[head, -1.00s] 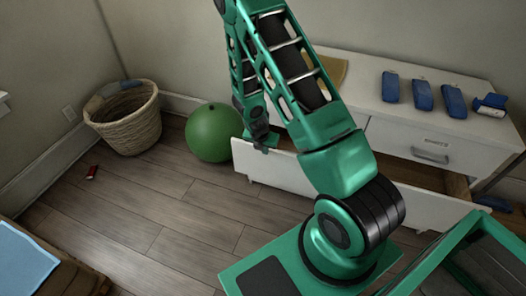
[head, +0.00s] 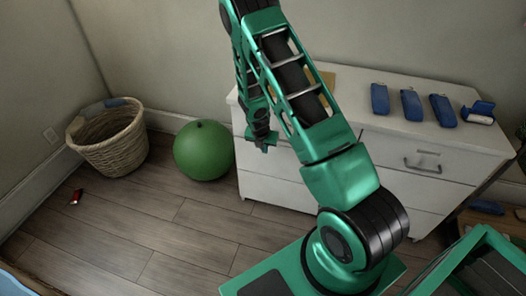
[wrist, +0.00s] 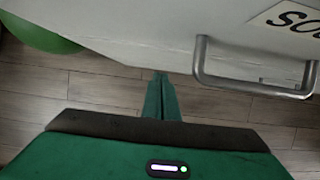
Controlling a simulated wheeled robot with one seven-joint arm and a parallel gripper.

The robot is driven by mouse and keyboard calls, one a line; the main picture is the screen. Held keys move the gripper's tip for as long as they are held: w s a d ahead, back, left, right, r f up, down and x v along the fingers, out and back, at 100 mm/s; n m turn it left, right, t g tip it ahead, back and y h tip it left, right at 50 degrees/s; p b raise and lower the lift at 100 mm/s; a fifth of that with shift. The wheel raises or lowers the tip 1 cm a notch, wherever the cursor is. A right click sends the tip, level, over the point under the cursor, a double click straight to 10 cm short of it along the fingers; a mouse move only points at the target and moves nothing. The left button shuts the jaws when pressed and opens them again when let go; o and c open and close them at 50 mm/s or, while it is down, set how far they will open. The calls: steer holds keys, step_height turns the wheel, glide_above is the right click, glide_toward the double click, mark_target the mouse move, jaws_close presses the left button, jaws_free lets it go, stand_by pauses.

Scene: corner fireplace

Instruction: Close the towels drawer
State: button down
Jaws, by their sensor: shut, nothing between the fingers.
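A white dresser (head: 455,92) stands against the wall on the right in the head view. Its lower drawer front (head: 262,186) looks flush with the body, partly hidden by my arm. I cannot read a towels label in either view. The wrist view shows a white drawer front (wrist: 150,30) with a metal bar handle (wrist: 250,86) and a cut-off label (wrist: 292,20) beginning "SO". My gripper (head: 264,145) is shut and empty, by the dresser's left front. Its fingertips (wrist: 161,76) are close to the white front, left of the handle; contact is unclear.
A green ball (head: 203,150) sits on the floor left of the dresser, near a wicker basket (head: 110,140). A small red object (head: 76,197) lies on the floor. Several blue items (head: 411,104) lie on the dresser top. The wooden floor (head: 150,225) is otherwise open at front left.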

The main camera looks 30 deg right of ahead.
steer(key=s+a+r, duration=0.5)
steer(key=a+r, duration=0.1)
steer(key=r, duration=0.3)
steer(key=s+d+r+m+g, duration=0.1)
steer(key=s+d+r+m, duration=0.2)
steer(key=s+r+m, duration=0.5)
steer(key=s+d+r+m+g, duration=0.1)
steer(key=s+d+r+m, duration=0.2)
steer(key=s+r+m, duration=0.45)
steer(key=s+a+r+m+y, duration=0.1)
steer(key=s+r+m, duration=0.5)
steer(key=s+m, duration=0.2)
steer(key=s+a+r+m+g+y, duration=0.1)
steer(key=s+a+r+m+y, duration=0.1)
steer(key=s+r+m, duration=0.4)
steer(key=s+m, duration=0.3)
steer(key=s, duration=0.3)
steer(key=shift+r, duration=0.25)
steer(key=shift+m, duration=0.25)
